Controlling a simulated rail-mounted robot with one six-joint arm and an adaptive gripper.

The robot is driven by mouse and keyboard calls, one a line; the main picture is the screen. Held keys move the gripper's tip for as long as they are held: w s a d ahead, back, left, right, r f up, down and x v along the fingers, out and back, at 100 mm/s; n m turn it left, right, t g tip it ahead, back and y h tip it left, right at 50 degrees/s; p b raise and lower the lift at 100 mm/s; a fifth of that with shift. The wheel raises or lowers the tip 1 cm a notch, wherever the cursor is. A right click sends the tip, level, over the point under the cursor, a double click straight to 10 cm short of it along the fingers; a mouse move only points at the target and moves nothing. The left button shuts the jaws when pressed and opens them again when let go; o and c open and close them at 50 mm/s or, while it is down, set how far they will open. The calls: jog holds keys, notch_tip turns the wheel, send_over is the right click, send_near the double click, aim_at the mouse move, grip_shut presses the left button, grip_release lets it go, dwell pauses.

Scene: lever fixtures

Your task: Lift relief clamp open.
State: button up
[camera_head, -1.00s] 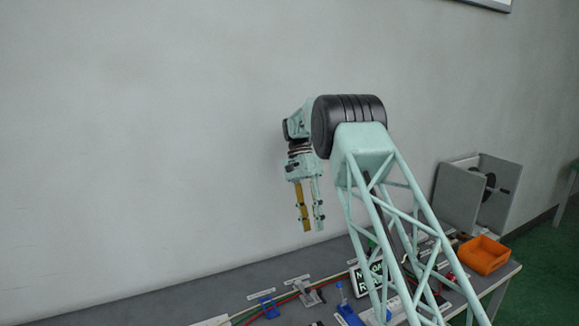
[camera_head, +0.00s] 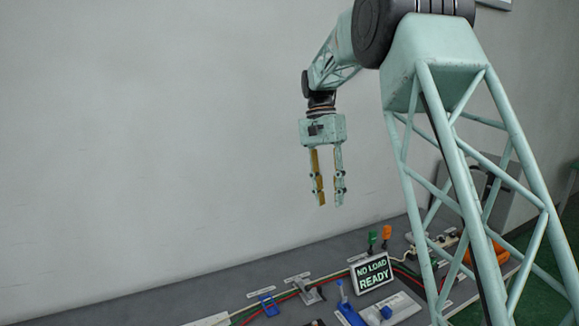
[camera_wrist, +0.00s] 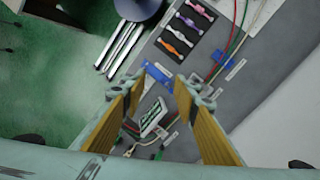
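My gripper (camera_head: 330,204) hangs fingers-down above the bench, well clear of everything on it. Its two fingers are parted with nothing between them; they also show apart in the wrist view (camera_wrist: 157,92). The labels are too small to read, so I cannot tell which is the relief clamp. In the wrist view a blue fixture (camera_wrist: 222,61) sits on the cables.
A sign reading "NO LOAD READY" (camera_head: 372,272) stands behind the blue lever. Green (camera_head: 372,238) and orange (camera_head: 387,233) handles rise behind it. An orange bin (camera_head: 497,253) is partly hidden by my arm. The wrist view shows a tray of coloured pieces (camera_wrist: 184,27).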

jog(key=s+d+r+n+t+b, duration=0.15)
jog(key=s+r, duration=0.25)
jog(key=s, duration=0.5)
jog(key=s+d+r+n+t+y, duration=0.1)
jog(key=s+d+r, duration=0.25)
jog(key=s, duration=0.45)
jog(key=s+d+r+n+t+b, duration=0.1)
jog(key=s+r, duration=0.3)
jog(key=s, duration=0.5)
jog(key=s+d+f+n+t, duration=0.1)
jog(key=s+f, duration=0.2)
jog(key=s, duration=0.6)
jog(key=s+d+f+n+t+b, duration=0.1)
jog(key=s+f, duration=0.2)
jog(key=s, duration=0.6)
jog(key=s+d+f+n+t+b, duration=0.1)
jog(key=s+f, duration=0.2)
jog(key=s, duration=0.7)
jog(key=shift+t, duration=0.35)
jog(key=shift+w+n, duration=0.2)
jog(key=shift+n, duration=0.05)
